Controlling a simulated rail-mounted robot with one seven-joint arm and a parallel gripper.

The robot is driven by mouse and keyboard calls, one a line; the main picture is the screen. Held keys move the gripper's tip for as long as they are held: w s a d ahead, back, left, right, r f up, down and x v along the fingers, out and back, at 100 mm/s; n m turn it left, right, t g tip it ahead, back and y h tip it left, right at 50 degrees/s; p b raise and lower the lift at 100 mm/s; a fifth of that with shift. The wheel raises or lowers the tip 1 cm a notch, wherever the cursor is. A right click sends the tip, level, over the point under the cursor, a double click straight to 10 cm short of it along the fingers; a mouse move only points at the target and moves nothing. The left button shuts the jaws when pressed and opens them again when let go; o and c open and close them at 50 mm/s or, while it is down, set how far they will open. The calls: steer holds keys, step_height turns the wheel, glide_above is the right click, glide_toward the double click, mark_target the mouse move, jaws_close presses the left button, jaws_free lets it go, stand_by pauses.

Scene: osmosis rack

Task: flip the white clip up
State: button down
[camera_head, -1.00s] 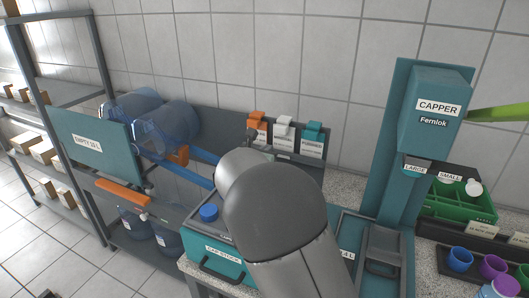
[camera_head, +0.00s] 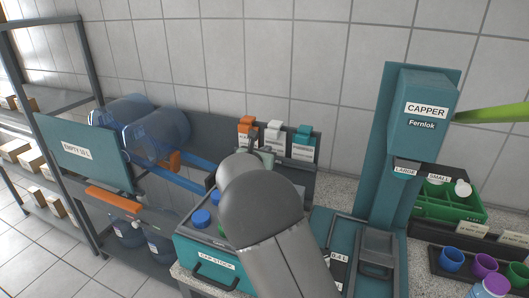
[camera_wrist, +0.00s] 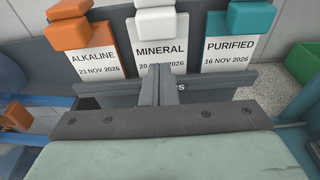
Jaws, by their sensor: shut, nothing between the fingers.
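The white clip (camera_wrist: 156,22) sits at the top of the card labelled MINERAL (camera_wrist: 160,46) in the wrist view. The white clip also shows in the head view (camera_head: 275,128), between an orange clip and a teal clip. My gripper (camera_wrist: 158,70) is shut and empty. Its fingertips are in front of the lower part of the MINERAL card, below the clip, and hide part of the date. I cannot tell whether the fingertips touch the card.
The orange clip (camera_wrist: 70,24) with the ALKALINE card is on the left and the teal clip (camera_wrist: 239,18) with the PURIFIED card on the right, both close by. The capper (camera_head: 424,110) stands to the right. Blue bottles (camera_head: 160,135) lie on the left.

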mark_target(275, 141)
steer(key=shift+r+p+x, duration=0.15)
steer(key=shift+p+x, duration=0.1)
steer(key=shift+x, duration=0.6)
steer(key=shift+r+p+x, duration=0.15)
steer(key=shift+p+x, duration=0.05)
steer(key=shift+x, duration=0.6)
steer(key=shift+r+p+x, duration=0.2)
steer(key=shift+p+x, duration=0.05)
steer(key=shift+x, duration=0.6)
steer(key=shift+w, duration=0.15)
steer(key=shift+s+b, duration=0.25)
steer(key=shift+b, duration=0.05)
